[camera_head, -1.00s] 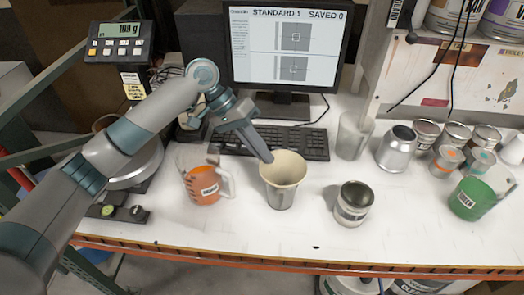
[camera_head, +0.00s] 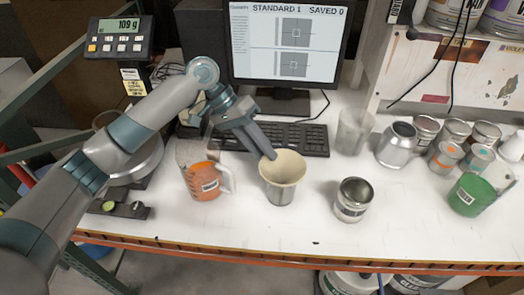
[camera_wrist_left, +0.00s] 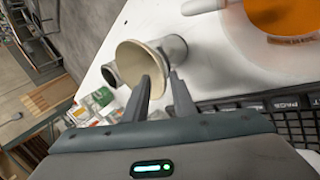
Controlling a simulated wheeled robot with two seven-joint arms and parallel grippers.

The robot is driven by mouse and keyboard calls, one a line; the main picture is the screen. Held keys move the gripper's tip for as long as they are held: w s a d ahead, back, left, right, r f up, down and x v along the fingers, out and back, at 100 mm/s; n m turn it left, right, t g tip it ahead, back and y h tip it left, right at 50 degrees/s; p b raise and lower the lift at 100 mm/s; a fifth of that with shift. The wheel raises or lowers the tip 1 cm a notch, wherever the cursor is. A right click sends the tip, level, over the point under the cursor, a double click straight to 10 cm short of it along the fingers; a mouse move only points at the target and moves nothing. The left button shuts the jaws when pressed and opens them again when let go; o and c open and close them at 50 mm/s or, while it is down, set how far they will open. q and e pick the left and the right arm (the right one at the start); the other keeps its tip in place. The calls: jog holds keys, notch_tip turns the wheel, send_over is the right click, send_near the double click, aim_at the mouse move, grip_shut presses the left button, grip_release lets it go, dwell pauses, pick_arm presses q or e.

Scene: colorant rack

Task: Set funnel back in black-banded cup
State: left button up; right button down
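The cream funnel (camera_head: 283,167) sits mouth up in a silvery metal cup (camera_head: 280,195) on the white bench. Both also show in the left wrist view, the funnel (camera_wrist_left: 140,64) with its wide mouth toward the camera and the cup (camera_wrist_left: 174,48) behind it. No black band can be made out on this cup. My left gripper (camera_head: 270,156) is at the funnel's far left rim. In the left wrist view its fingers (camera_wrist_left: 158,76) are apart, one overlapping the funnel mouth and one beside the cup. My right gripper is out of view.
An orange-filled beaker (camera_head: 203,180) stands left of the funnel. An open dark-mouthed can (camera_head: 354,196) stands to the right. A keyboard (camera_head: 290,137) lies behind, and a clear cup (camera_head: 354,132) stands at its right. The front of the bench is clear.

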pick_arm(q)
jog(key=b+v, duration=0.3)
jog(key=v, duration=0.9)
jog(key=shift+r, duration=0.4)
